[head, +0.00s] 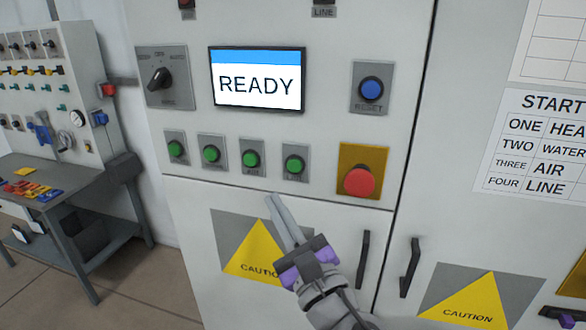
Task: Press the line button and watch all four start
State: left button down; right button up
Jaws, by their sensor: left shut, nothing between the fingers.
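A row of green push buttons crosses the white cabinet under the screen. From the left they are the first (175,148), second (211,153), third (250,159) and the rightmost (294,165); their small labels are too blurred to read surely. The screen (258,79) reads READY. A plate marked LINE (323,12) is at the top edge, under a dark reddish fitting that is cut off. My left gripper (275,203) is shut and empty, its fingertips in the picture below the third and rightmost buttons. Part of my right gripper (561,316) shows at the lower right corner; its fingers cannot be made out.
A red emergency button (359,181) on a yellow plate is right of the green row. A blue RESET button (371,89) and a rotary switch (161,78) flank the screen. A START notice (535,145) lists HEAT, WATER, AIR, LINE. A workbench (60,205) stands left.

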dwell(0.3)
pick_arm(q)
send_near(294, 166)
jog(key=w+a+r, duration=0.2)
jog(key=w+a, duration=0.2)
jog(key=a, duration=0.1)
jog(key=shift+w+d, duration=0.2)
jog(key=shift+d, duration=0.1)
jog(key=shift+w, duration=0.1)
dwell(1.7)
jog(key=shift+w+r, duration=0.1)
jog(key=shift+w, duration=0.05)
jog(key=shift+w+d, duration=0.1)
jog(key=shift+w, duration=0.1)
